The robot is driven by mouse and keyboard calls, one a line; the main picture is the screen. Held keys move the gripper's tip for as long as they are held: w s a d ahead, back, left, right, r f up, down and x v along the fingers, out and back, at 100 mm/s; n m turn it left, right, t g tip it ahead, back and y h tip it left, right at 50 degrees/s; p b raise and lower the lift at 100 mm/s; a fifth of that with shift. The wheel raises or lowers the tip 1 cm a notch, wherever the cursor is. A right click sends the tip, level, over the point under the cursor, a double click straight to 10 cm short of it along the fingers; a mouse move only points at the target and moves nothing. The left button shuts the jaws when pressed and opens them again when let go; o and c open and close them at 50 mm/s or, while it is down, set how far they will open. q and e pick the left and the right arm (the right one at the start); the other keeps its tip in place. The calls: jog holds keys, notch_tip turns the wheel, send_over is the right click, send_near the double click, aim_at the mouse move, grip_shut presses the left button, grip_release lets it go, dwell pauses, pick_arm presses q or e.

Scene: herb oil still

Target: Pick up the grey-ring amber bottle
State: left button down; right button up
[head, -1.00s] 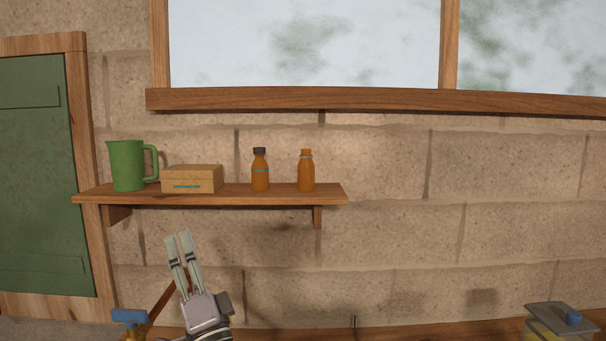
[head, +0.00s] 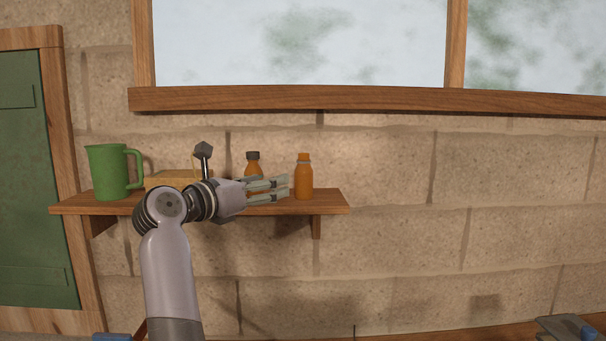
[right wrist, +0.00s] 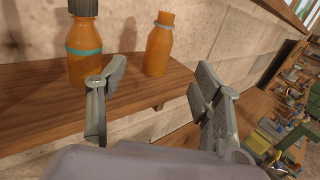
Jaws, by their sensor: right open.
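The grey-ring amber bottle (head: 304,178) stands upright on the wall shelf (head: 333,202), with a grey ring at its neck and an orange top. It also shows in the right wrist view (right wrist: 158,50), beyond my fingers and between them. My right gripper (head: 284,189) is open and empty, its fingers pointing right, just left of this bottle in the head view. A second amber bottle (head: 253,161) with a dark cap is partly hidden behind my right gripper; its teal band shows in the right wrist view (right wrist: 85,45). My left gripper is not seen.
A green jug (head: 112,172) and a yellowish box (head: 170,179), partly hidden by my arm, stand on the shelf's left part. The shelf is bare right of the grey-ring bottle. A window sill (head: 320,100) runs above.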

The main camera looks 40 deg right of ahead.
aim_at(298, 176)
jog(key=d+p, duration=0.1)
jog(key=d, duration=0.1)
jog(key=w+d+p, duration=0.1)
jog(key=d, duration=0.2)
jog(key=d+p, duration=0.1)
jog(key=d, duration=0.2)
jog(key=shift+w+d, duration=0.1)
jog(key=shift+w, duration=0.25)
jog(key=d+p, duration=0.4)
jog(key=shift+w+d+p, duration=0.25)
jog(key=shift+w+p, duration=0.05)
jog(key=shift+w, duration=0.1)
jog(key=shift+d+f, duration=0.25)
jog(key=shift+d, duration=0.15)
jog(key=shift+w+a, duration=0.1)
jog(key=shift+a, duration=0.05)
jog(key=shift+c, duration=0.8)
jog(key=c, duration=1.1)
jog(key=shift+c, duration=0.2)
